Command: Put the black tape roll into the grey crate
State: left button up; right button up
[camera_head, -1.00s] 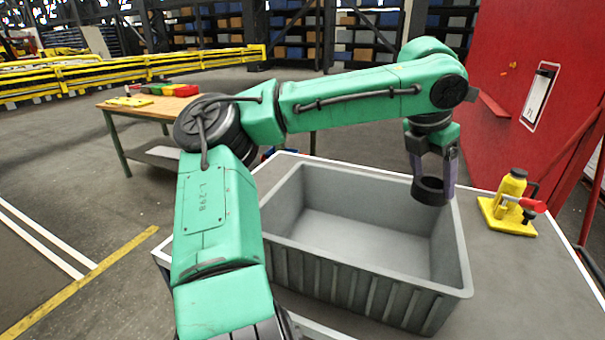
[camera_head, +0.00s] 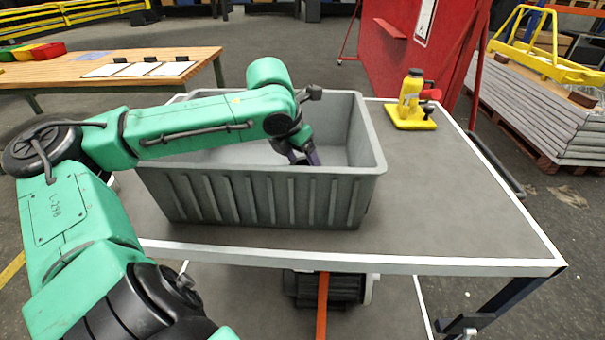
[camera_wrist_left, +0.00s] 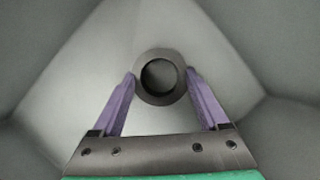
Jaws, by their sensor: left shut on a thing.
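The grey crate (camera_head: 262,198) stands on the grey-topped table. My left arm reaches over its wall, and my left gripper (camera_head: 304,158) points down inside it, its tips partly hidden by the front wall. In the left wrist view, the two purple fingers of my left gripper (camera_wrist_left: 160,88) are shut on the black tape roll (camera_wrist_left: 160,54), one on each side. The roll shows as a dark ring, with grey crate walls around it. In the head view the roll is hidden. My right gripper is not in view.
A yellow bottle jack (camera_head: 410,103) stands on the table (camera_head: 455,190) right of the crate. A red panel (camera_head: 415,55) stands behind. A wooden table (camera_head: 110,68) with papers is at the back left.

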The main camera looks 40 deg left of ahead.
pick_arm(q)
jog(key=shift+a+f, duration=0.1)
jog(key=shift+f, duration=0.25)
jog(key=shift+f, duration=0.1)
jog(key=o, duration=1.3)
jog(key=shift+r, duration=0.5)
jog(key=p+v, duration=0.1)
jog(key=v, duration=1)
jog(key=shift+s, duration=0.25)
jog(key=shift+r, duration=0.1)
